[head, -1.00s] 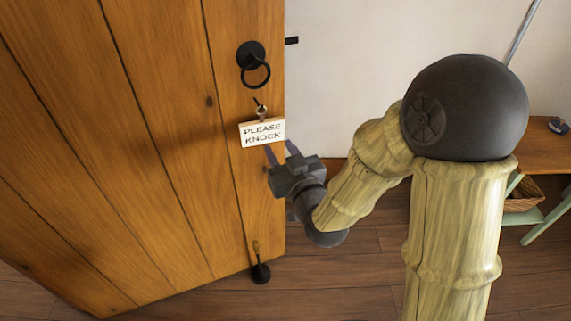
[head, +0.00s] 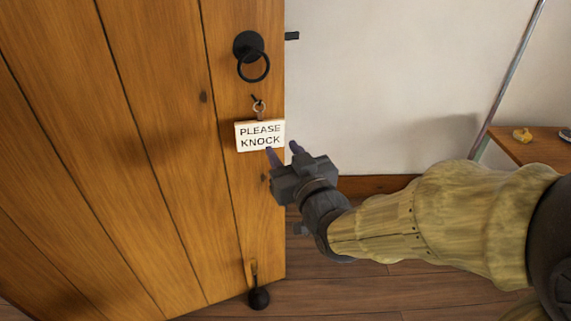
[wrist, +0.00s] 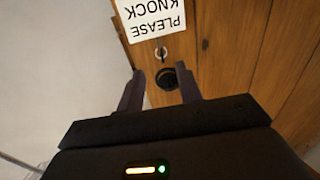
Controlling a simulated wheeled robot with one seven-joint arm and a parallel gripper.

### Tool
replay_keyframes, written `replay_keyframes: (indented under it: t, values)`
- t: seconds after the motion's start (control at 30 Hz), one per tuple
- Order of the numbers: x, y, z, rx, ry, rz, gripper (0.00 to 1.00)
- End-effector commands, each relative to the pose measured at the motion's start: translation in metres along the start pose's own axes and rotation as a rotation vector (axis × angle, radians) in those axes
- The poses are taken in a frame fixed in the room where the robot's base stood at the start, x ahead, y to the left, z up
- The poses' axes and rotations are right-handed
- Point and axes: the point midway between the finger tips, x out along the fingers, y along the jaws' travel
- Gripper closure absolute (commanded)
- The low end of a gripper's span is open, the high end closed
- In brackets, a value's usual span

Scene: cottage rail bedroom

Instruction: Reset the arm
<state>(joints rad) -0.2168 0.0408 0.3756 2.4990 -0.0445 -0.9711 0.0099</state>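My gripper (head: 283,153) is in front of the wooden door's edge, beside the lower right of the hanging sign. Its two purple fingers are spread apart with nothing between them; the wrist view shows the same gap (wrist: 158,92). The white "PLEASE KNOCK" sign (head: 253,131) hangs from a peg on the door and appears upside down in the wrist view (wrist: 155,18). One finger overlaps the sign's lower edge in the head view; I cannot tell whether they touch. My arm reaches in from the lower right.
The wooden door (head: 130,150) fills the left, with a black ring handle (head: 254,66) above the sign and a dark round weight (head: 259,299) low down. A wooden table (head: 530,148) with small items stands at the right. The white wall (head: 390,90) is bare.

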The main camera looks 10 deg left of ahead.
Motion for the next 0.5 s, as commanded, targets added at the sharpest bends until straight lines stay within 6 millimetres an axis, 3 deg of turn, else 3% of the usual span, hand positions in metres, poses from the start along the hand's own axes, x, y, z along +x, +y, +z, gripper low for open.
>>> replay_keyframes:
  t: [0.5]
  values:
    - [-0.0023,0.0079,0.0076,-0.001,-0.038,0.019,0.65]
